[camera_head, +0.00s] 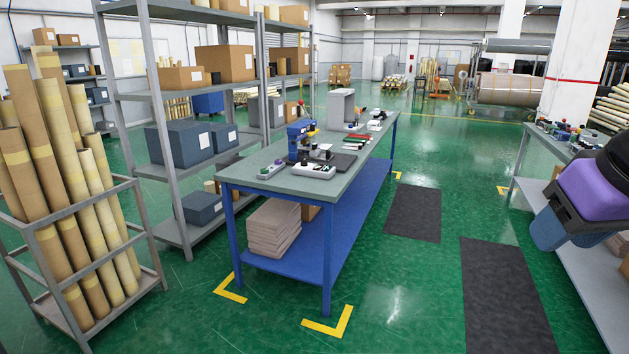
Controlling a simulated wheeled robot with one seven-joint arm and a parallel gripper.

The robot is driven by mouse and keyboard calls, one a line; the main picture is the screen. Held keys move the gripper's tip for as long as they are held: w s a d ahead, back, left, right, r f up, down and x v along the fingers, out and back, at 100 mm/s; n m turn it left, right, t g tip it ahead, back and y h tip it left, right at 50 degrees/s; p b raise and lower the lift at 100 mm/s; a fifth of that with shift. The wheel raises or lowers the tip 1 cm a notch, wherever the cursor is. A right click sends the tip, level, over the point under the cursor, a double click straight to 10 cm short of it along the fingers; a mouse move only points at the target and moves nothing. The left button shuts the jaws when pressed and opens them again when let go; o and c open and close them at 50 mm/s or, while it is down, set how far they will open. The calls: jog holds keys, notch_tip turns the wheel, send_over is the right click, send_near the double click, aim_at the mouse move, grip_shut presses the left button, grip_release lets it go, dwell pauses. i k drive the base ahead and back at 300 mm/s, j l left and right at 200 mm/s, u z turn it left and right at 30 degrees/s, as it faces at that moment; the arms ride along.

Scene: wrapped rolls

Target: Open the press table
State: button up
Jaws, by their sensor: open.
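The press table (260,178) has a grey top, blue legs and a blue lower shelf, and stands in the middle of the view. Whether the press is open or closed is too small to tell. White and grey devices with black knobs (314,171) sit in front of it, beside a dark flat pad (338,164). No drawer or door shows on the table.
A rack of wrapped rolls (68,225) stands at the left, with shelving (180,97) holding boxes behind it. Black mats (414,212) lie on the green floor right of the press table. Another workbench (565,215) is at the right. The aisle between is clear.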

aim_at(316, 155)
jog(key=i+z, duration=0.1)
jog(key=i, duration=1.8)
jog(key=i+l+u, duration=0.1)
jog(key=i+u, duration=0.15)
jog(key=i, duration=0.3)
jog(key=i+l+u, duration=0.25)
jog(key=i, duration=0.3)
jog(key=i+l+u, duration=0.25)
jog(key=i, duration=0.25)
